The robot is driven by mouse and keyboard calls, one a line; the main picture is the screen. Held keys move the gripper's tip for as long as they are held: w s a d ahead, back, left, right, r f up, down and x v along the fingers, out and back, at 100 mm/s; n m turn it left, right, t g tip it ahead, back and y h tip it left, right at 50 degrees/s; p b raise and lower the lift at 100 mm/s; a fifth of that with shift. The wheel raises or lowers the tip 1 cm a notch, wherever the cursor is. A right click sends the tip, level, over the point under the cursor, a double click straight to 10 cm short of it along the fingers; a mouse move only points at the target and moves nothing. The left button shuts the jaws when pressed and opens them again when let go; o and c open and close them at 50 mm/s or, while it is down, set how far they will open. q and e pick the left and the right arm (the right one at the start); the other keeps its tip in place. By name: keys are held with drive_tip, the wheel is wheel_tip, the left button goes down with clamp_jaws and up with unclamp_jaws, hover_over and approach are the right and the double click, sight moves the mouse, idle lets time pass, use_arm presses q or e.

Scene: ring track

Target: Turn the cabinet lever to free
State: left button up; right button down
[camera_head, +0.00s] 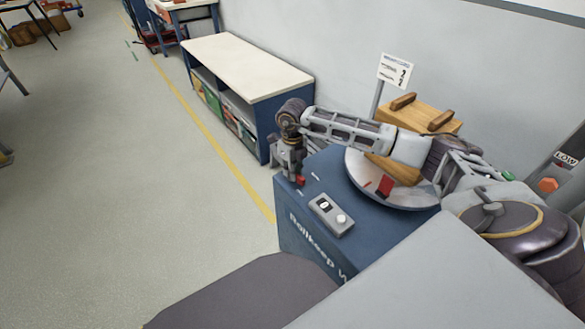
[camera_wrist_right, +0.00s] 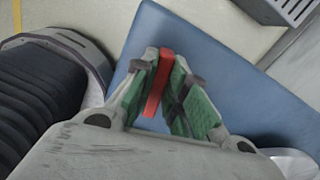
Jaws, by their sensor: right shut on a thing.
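The blue cabinet (camera_head: 300,232) with white lettering stands below my right arm. My right gripper (camera_head: 294,177) is at the cabinet's upper far-left edge, pointing down. A small red lever (camera_head: 301,181) shows at its fingertips. In the right wrist view, the red lever (camera_wrist_right: 158,85) lies between the green pads of the right gripper (camera_wrist_right: 165,85), which is shut on it. The blue cabinet surface (camera_wrist_right: 220,70) shows behind. The lever's base and any position markings are hidden or too small to read. My left gripper is in neither view.
On the cabinet are a grey control box (camera_head: 332,215) and a round pale disc (camera_head: 410,198) with a red piece (camera_head: 384,186). A wooden block (camera_head: 420,114) and a sign (camera_head: 395,70) are behind my arm. A white-topped bench (camera_head: 245,62) stands beyond.

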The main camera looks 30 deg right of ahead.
drive_tip(key=shift+m+p, duration=0.5)
drive_tip(key=shift+m, duration=0.5)
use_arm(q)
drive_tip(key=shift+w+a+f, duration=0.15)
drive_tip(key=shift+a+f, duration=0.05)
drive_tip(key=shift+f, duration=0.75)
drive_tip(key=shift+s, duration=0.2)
use_arm(e)
drive_tip(key=c, duration=1.4)
unclamp_jaws()
drive_tip(key=shift+c, duration=0.2)
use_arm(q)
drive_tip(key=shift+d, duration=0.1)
use_arm(e)
drive_tip(key=shift+r, duration=0.1)
wheel_tip(320, 180, up, 12)
drive_tip(key=shift+f, duration=0.2)
